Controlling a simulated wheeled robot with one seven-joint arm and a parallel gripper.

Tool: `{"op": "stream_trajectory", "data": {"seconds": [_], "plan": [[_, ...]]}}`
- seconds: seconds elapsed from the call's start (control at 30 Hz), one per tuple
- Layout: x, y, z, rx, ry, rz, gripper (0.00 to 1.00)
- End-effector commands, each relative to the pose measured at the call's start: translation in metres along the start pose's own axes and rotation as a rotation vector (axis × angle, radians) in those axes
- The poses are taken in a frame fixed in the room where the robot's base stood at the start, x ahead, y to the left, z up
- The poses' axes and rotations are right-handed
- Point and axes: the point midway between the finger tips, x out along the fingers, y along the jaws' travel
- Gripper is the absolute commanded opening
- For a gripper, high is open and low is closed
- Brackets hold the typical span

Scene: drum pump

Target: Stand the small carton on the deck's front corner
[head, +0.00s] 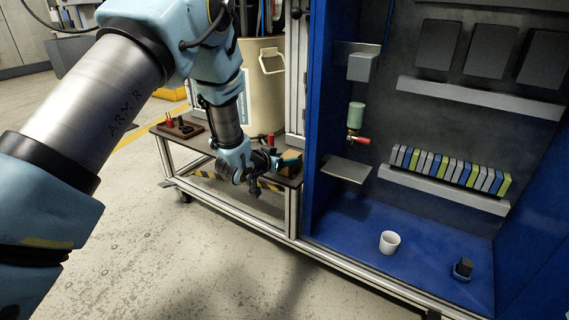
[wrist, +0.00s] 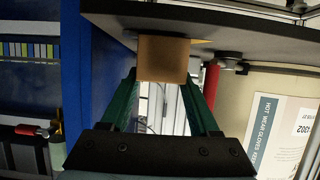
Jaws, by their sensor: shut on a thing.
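The small carton is a plain tan box (wrist: 163,58) between the tips of my gripper's green fingers in the wrist view. In the head view the carton (head: 291,157) shows partly behind my gripper (head: 274,158). My gripper (wrist: 162,80) is shut on it. The deck is a dark low top on a metal frame (head: 205,146); it also shows in the wrist view (wrist: 235,34), which looks upside down. The carton is at the deck's front right corner, by the blue cabinet. Its end meets the deck edge in the picture; whether it rests there I cannot tell.
A wooden tray with red and black items (head: 180,127) sits on the deck's left. A large beige drum (head: 265,88) stands behind it. The blue cabinet (head: 318,130) rises close on the right, holding a white cup (head: 389,241). The floor in front is clear.

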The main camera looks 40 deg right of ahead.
Motion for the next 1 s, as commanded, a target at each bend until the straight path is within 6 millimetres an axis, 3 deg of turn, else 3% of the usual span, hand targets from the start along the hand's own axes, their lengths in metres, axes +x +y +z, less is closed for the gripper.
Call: {"op": "stream_trajectory", "data": {"seconds": [0.37,0.4,0.63,1.0], "plan": [[0.0025,-0.0005,0.0052,-0.001,0.002,-0.001,0.00],[0.0022,-0.0003,0.0047,-0.001,0.001,-0.001,0.65],[0.0021,-0.0003,0.0044,0.000,0.001,-0.001,0.91],[-0.0043,-0.0010,0.0007,-0.001,0.001,-0.002,0.92]]}}
